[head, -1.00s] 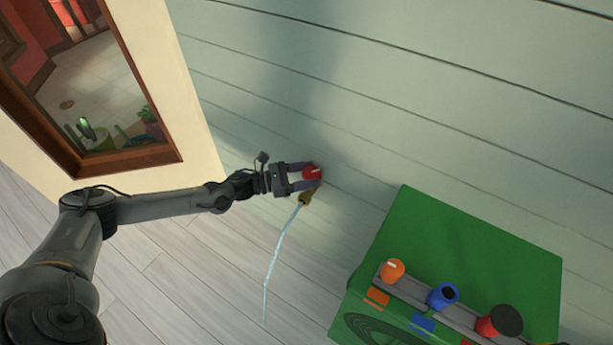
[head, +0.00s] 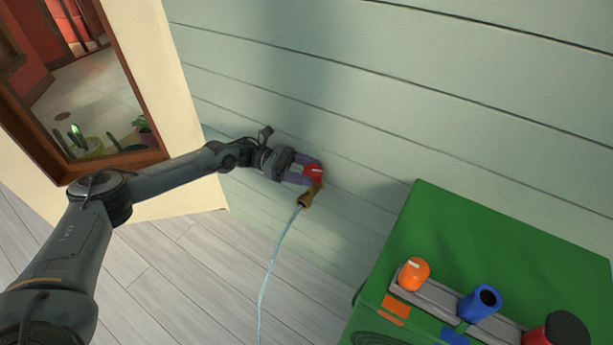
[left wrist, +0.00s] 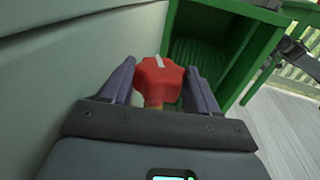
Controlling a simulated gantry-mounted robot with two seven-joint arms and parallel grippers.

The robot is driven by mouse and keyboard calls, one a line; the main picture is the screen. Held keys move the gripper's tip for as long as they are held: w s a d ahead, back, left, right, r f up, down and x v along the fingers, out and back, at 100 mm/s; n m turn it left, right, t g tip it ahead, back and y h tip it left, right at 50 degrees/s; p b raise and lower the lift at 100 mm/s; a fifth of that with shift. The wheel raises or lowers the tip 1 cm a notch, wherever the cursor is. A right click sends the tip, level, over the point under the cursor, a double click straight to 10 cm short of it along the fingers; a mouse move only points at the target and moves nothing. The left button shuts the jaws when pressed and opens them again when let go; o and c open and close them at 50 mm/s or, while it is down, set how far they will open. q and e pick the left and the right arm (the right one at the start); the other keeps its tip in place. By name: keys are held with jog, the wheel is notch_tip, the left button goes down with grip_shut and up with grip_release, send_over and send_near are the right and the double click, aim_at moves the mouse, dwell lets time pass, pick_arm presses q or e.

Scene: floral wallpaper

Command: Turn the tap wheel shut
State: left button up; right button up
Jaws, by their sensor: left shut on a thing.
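The red tap wheel (head: 314,171) sits on a brass tap (head: 308,197) on the pale green plank wall. A thin stream of water (head: 274,258) runs down from the spout. My left gripper (head: 312,174) is shut on the wheel, with its purple fingers on either side of it. In the left wrist view the red wheel (left wrist: 158,80) with a white mark on top lies between the two fingers (left wrist: 158,84). The brass body below it is mostly hidden. My right gripper is not in view.
A framed window (head: 90,100) is at the upper left. The plank floor (head: 180,270) below is clear.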

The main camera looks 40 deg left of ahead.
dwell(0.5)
pick_arm(q)
jog(key=o, duration=0.9)
jog(key=shift+o, duration=0.8)
jog(key=shift+s+f, duration=0.1)
